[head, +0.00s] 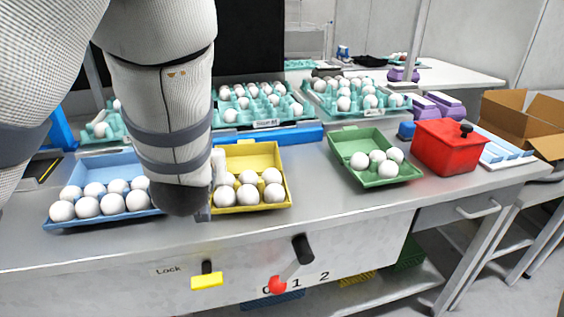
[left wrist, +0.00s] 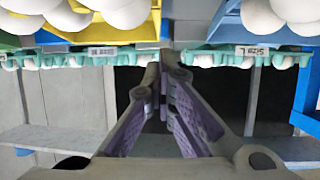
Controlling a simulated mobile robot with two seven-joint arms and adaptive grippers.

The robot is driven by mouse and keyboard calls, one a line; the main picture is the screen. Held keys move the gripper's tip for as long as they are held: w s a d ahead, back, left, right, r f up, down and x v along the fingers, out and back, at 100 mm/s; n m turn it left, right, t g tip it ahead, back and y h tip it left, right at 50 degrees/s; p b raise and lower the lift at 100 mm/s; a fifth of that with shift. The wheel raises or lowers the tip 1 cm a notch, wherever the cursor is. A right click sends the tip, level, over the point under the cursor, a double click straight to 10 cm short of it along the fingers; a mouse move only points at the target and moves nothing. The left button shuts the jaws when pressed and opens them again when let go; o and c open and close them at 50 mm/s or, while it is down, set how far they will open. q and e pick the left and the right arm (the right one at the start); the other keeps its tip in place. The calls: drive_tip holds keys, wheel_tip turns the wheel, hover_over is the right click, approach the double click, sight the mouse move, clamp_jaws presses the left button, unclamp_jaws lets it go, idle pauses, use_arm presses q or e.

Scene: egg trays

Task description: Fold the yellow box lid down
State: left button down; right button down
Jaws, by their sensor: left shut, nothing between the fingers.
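The yellow box (head: 243,209) sits on the bench with several white eggs in its front half. Its lid (head: 252,155) is open and tilts up at the back. My left arm comes down in front of the gap between the yellow box and the blue box and hides the yellow box's left edge. In the left wrist view my left gripper (left wrist: 165,72) is shut with nothing between its fingers. There the yellow box (left wrist: 115,33) shows at the upper left, apart from the fingertips. My right gripper is not in view.
An open blue egg box (head: 60,225) stands left and an open green egg box (head: 385,182) right. A red lidded pot (head: 448,150) is farther right. Teal egg trays (head: 262,124) stand behind. Bench space between the yellow and green boxes is clear.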

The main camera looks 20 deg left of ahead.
sight(211, 200)
use_arm(q)
drive_tip(key=shift+s+d+f, duration=0.3)
drive_tip(key=shift+s, duration=0.25)
drive_tip(key=shift+s+d+f, duration=0.25)
drive_tip(key=shift+s+f, duration=0.05)
drive_tip(key=shift+s, duration=0.25)
drive_tip(key=shift+s+d+f, duration=0.2)
drive_tip(key=shift+s+f, duration=0.2)
drive_tip(key=shift+f, duration=0.1)
drive_tip(key=shift+s+d+f, duration=0.15)
drive_tip(key=shift+s+f, duration=0.2)
drive_tip(key=shift+f, duration=0.15)
drive_tip(key=c, duration=2.4)
unclamp_jaws()
drive_tip(key=c, duration=2.2)
unclamp_jaws()
drive_tip(key=shift+o, duration=0.2)
drive_tip(key=shift+f, duration=0.1)
